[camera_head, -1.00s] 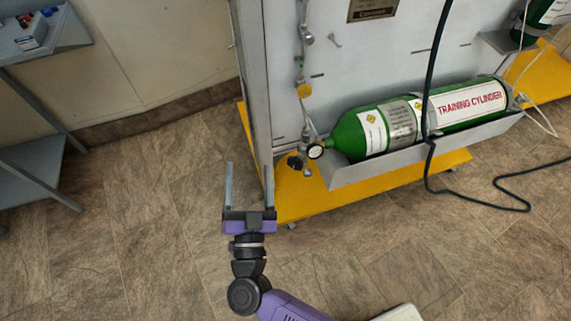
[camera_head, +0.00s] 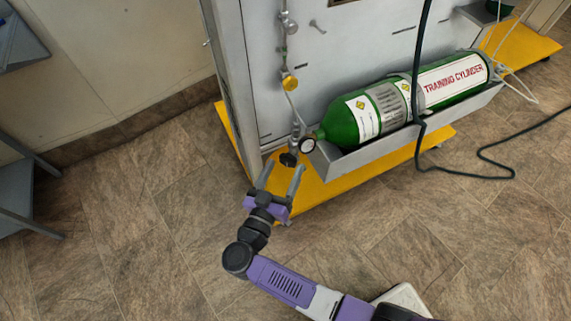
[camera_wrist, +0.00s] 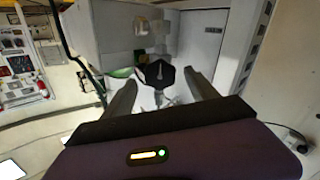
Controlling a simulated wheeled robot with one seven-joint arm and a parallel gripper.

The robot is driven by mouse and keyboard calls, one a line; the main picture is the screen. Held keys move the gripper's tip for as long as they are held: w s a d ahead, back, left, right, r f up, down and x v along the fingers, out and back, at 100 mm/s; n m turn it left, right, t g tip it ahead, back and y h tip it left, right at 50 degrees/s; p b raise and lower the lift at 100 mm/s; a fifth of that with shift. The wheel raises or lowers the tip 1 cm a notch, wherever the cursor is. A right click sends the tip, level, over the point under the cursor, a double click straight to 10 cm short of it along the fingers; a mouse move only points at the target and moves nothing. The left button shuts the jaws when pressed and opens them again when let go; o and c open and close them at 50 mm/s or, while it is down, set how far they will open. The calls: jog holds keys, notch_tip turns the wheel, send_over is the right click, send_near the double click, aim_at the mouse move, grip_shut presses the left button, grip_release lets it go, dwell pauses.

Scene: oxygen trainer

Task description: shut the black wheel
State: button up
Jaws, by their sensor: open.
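The black wheel (camera_head: 288,159) sits low on the trainer, at the bottom of the pipe fittings and left of the gauge (camera_head: 307,145). In the wrist view the black wheel (camera_wrist: 158,73) faces me, a little beyond the fingertips and roughly midway between them. My gripper (camera_head: 282,176) is open and empty, with its two fingers pointing at the wheel from the front. In the wrist view my gripper (camera_wrist: 163,85) shows a finger on each side of the wheel. I see no contact between them.
A green training cylinder (camera_head: 400,103) lies in a grey trough (camera_head: 400,134) to the right. A yellow base (camera_head: 330,188) runs under the trainer. A dark hose (camera_head: 417,90) hangs in front of the cylinder. A grey upright (camera_head: 232,92) stands left.

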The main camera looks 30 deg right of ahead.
jog(key=shift+x, duration=1.15)
jog(key=c, duration=1.4)
jog(key=shift+o, duration=0.2)
